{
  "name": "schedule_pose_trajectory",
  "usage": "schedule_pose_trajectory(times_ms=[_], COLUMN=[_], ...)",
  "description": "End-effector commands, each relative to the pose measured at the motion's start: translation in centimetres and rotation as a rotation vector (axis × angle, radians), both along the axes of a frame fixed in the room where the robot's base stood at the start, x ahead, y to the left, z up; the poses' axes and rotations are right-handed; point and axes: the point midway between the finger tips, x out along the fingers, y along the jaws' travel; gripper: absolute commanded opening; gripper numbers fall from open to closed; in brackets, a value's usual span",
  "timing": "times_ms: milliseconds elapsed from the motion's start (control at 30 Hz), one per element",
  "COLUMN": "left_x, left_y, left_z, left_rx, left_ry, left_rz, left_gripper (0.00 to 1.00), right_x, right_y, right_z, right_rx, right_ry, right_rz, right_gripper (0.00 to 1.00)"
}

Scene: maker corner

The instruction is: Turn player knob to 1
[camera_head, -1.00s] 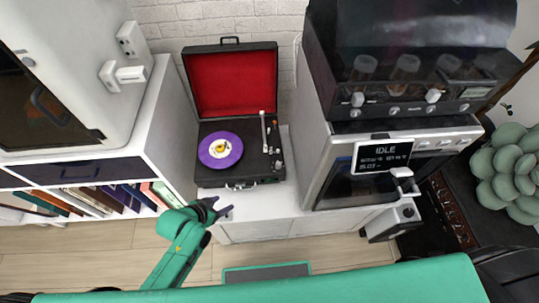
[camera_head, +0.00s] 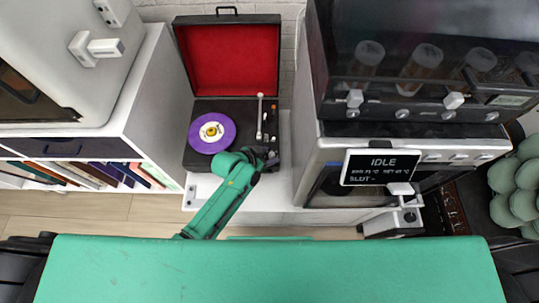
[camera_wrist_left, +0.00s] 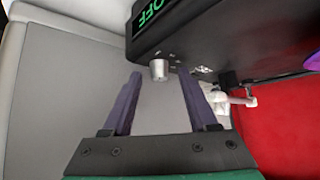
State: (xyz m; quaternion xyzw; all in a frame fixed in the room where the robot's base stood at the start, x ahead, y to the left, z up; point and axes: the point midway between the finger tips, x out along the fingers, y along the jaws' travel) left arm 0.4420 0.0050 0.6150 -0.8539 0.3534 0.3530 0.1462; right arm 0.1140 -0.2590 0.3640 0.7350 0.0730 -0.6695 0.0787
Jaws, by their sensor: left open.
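The record player (camera_head: 187,150) is an open black suitcase with a red-lined lid and a purple record (camera_head: 212,132). In the left wrist view its dark body carries a green "OFF" display (camera_wrist_left: 151,13) and a small silver knob (camera_wrist_left: 159,70). My left gripper (camera_head: 266,157) is at the player's front right corner in the head view, with its arm hiding part of the front edge. In the left wrist view the purple fingers of my left gripper (camera_wrist_left: 159,78) are open and apart. The knob shows in the gap between their tips, with no visible contact. My right gripper is out of view.
A machine with an "IDLE" screen (camera_head: 382,167) stands close on the right. A white shelf with books (camera_head: 90,174) is on the left. The player's tonearm (camera_head: 259,115) stands near my gripper. My green base fills the bottom of the head view.

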Motion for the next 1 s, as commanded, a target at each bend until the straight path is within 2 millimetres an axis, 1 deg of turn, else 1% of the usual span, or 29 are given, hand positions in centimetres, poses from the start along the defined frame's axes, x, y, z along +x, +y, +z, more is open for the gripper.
schedule_pose_trajectory(times_ms=[267,300,367,400,433,767,1000], left_x=[0.16,0.16,0.16,0.16,0.16,0.26,0.45], left_y=[-0.21,-0.20,-0.19,-0.18,-0.18,-0.04,0.14], left_z=[-0.19,-0.18,-0.19,-0.18,-0.18,-0.20,-0.35], left_rx=[0.000,0.000,0.000,0.000,0.000,0.003,0.006], left_ry=[0.000,0.000,0.000,0.000,0.000,-0.003,-0.003], left_rz=[0.000,0.000,0.000,0.000,0.000,-0.023,-0.131], left_gripper=[0.59,0.43,0.21,0.05,0.00,0.00,0.00], right_x=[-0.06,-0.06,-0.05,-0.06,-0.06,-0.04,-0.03], right_y=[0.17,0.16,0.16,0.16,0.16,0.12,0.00], right_z=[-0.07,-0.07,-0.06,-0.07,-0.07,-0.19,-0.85], right_rx=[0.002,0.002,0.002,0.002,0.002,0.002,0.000], right_ry=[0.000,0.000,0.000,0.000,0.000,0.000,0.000], right_rz=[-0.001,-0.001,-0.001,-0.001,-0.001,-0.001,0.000], right_gripper=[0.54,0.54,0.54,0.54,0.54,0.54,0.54])
